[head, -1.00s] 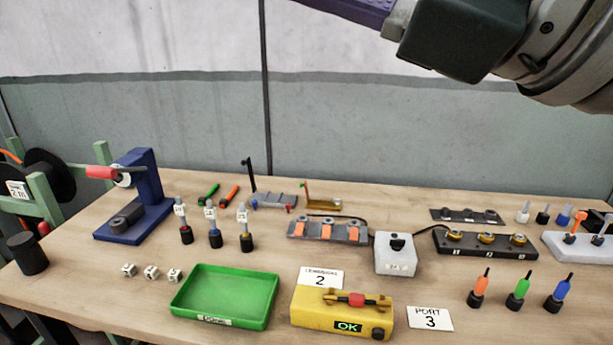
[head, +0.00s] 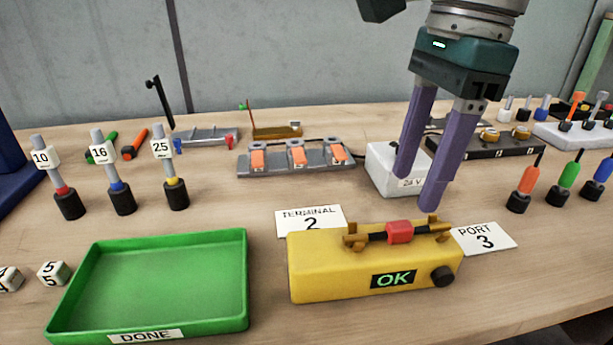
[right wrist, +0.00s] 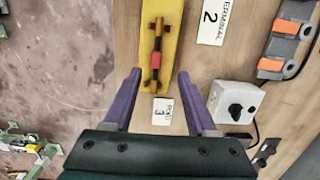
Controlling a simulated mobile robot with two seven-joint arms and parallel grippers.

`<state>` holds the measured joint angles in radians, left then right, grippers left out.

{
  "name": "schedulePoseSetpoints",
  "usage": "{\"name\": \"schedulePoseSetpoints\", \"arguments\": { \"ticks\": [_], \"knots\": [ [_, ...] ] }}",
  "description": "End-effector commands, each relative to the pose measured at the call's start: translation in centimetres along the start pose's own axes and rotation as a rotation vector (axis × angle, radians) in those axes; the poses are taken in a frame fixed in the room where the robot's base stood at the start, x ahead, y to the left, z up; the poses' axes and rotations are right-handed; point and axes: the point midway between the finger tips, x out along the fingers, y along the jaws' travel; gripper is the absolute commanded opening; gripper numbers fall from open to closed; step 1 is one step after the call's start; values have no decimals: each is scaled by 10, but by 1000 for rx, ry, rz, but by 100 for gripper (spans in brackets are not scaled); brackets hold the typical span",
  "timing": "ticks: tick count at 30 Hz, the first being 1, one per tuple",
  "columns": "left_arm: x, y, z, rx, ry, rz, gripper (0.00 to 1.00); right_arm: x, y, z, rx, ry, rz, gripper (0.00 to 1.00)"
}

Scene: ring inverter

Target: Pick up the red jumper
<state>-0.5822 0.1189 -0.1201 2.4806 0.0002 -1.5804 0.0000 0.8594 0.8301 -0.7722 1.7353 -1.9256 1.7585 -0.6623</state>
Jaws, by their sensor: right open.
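The red jumper (head: 399,231) is a short black lead with a red middle. It lies across two brass clips on top of the yellow tester (head: 320,272), whose display reads OK. It also shows in the right wrist view (right wrist: 156,62), near and between the fingertips in the picture. My right gripper (head: 415,192) has purple fingers, is open and empty, and points down above and behind the tester, apart from the jumper. My left gripper is not in view.
A green DONE tray (head: 236,290) stands left of the tester. TERMINAL 2 (head: 311,213) and PORT 3 (head: 497,243) cards lie beside it. A white box with a knob (head: 382,165) stands behind my right fingers. Several numbered screwdriver-like tools stand at left.

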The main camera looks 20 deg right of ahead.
Motion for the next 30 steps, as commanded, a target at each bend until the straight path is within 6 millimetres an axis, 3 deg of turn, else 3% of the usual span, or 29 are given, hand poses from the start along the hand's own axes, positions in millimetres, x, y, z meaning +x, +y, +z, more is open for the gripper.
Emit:
{"name": "schedulePoseSetpoints", "arguments": {
  "ticks": [12, 20, 30],
  "knots": [
    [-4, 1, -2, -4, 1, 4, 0, 52, 8, 2, 1, -2, 2, 58],
    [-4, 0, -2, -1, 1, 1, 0, 55, 8, 2, -1, -3, -1, 58],
    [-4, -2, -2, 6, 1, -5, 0, 55, 8, 2, -1, -3, -1, 19]
  ]
}}
